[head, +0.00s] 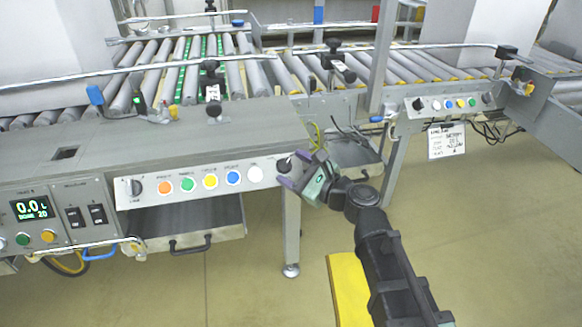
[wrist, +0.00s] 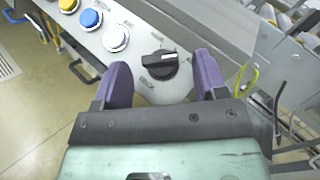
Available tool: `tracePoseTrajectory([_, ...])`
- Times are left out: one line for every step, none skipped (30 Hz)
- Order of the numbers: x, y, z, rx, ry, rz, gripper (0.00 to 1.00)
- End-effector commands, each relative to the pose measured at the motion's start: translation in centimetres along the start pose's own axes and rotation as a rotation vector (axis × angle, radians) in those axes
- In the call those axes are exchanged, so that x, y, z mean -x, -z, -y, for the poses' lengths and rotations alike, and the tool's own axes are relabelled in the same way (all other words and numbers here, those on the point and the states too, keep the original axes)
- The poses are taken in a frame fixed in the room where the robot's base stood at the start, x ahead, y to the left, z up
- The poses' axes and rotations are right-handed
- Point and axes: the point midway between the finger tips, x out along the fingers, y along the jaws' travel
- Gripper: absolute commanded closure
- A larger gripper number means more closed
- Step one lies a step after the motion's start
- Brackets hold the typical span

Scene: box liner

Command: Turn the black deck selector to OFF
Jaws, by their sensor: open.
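A black selector knob (wrist: 160,64) sits on the light panel plate at the end of a row of buttons. It has a white pointer mark towards its right side in the wrist view. Small labels surround it, too small to read surely. In the head view the knob (head: 283,165) is at the panel's right end, partly beside my fingers. My gripper (head: 294,168) is open there, its purple fingers at the panel. In the wrist view my gripper (wrist: 162,72) has one finger on each side of the knob, with gaps between; contact is not visible.
A row of coloured buttons (head: 210,181) lies left of the knob, with another black selector (head: 130,187) at its far end. A display panel (head: 30,209) is further left. A metal leg (head: 290,230) stands below. A second control panel (head: 450,104) is at right.

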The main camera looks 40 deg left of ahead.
Motion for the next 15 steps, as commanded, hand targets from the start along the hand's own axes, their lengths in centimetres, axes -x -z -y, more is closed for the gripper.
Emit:
tracePoseTrajectory([-0.71, 0.02, 0.02, 0.0, -0.002, 0.001, 0.34])
tracePoseTrajectory([-0.92, 0.01, 0.0, 0.0, -0.002, 0.001, 0.34])
tracePoseTrajectory([-1.11, 0.0, -0.01, 0.0, -0.001, 0.001, 0.34])
tracePoseTrajectory([-1.19, 0.0, -0.02, 0.0, -0.001, 0.0, 0.34])
tracePoseTrajectory([-1.23, 0.0, -0.03, 0.0, -0.001, 0.0, 0.34])
tracePoseTrajectory([-1.23, -0.01, -0.04, 0.001, -0.001, 0.0, 0.34])
tracePoseTrajectory([-1.21, -0.01, -0.04, 0.001, -0.001, 0.0, 0.34])
tracePoseTrajectory([-1.2, -0.01, -0.05, 0.001, -0.001, 0.0, 0.34])
tracePoseTrajectory([-1.18, -0.01, -0.05, 0.001, -0.001, 0.0, 0.34])
tracePoseTrajectory([-1.18, -0.01, -0.05, 0.001, -0.001, 0.0, 0.34])
tracePoseTrajectory([-1.18, -0.01, -0.05, 0.001, -0.001, 0.0, 0.37])
tracePoseTrajectory([-1.18, -0.01, -0.05, 0.001, -0.001, 0.0, 0.43])
tracePoseTrajectory([-1.18, -0.01, -0.05, 0.001, -0.001, 0.0, 0.48])
tracePoseTrajectory([-1.17, -0.01, -0.05, 0.001, -0.001, 0.0, 0.52])
tracePoseTrajectory([-1.16, -0.01, -0.05, 0.001, -0.001, 0.0, 0.59])
